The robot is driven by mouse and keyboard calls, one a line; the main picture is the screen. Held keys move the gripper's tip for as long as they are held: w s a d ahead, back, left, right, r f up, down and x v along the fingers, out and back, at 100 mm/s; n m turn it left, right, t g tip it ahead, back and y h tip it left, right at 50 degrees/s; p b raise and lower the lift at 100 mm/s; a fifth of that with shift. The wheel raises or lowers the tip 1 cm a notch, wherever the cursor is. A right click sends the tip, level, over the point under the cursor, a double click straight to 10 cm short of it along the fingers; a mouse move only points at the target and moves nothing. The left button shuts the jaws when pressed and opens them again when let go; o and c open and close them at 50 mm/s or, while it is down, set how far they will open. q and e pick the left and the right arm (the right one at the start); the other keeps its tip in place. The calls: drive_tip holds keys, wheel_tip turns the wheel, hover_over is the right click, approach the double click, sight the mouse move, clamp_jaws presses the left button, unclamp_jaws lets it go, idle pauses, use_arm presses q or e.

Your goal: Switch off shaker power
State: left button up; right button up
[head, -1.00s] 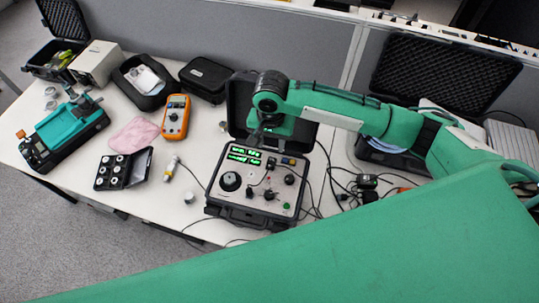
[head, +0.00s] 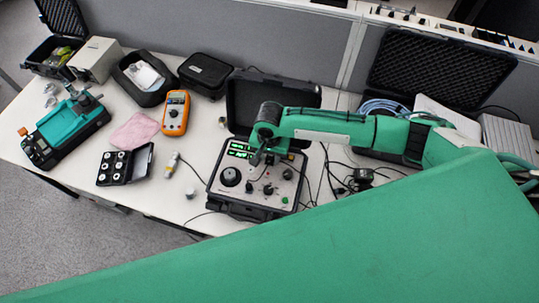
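The shaker unit (head: 233,198) is a black case with its lid open at the back. Its light panel carries a large black knob (head: 230,177), smaller knobs, and green lit displays (head: 240,150). My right gripper (head: 257,162) points down over the panel's upper middle, right of the displays. It is small and dark here, and I cannot tell whether its fingers are open or touching a control. The arm covers the panel's upper right part. My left gripper is not in view.
An orange multimeter (head: 175,113), a pink cloth (head: 134,131), a black box of round weights (head: 125,166) and a teal device (head: 66,130) stand to the left. Cables (head: 335,177) lie right of the unit. A grey partition (head: 270,40) runs behind the table.

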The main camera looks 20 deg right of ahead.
clamp_jaws()
drive_tip(key=shift+w+d+r+g+y+p, duration=0.1)
drive_tip(key=shift+w+r+g+y+p, duration=0.15)
drive_tip(key=shift+g+p, duration=0.55)
drive_tip(key=shift+w+d+f+g+y+p, duration=0.1)
drive_tip(key=shift+f+g+y+p, duration=0.1)
drive_tip(key=shift+g+y+p, duration=0.35)
drive_tip(key=shift+o, duration=1.5)
unclamp_jaws()
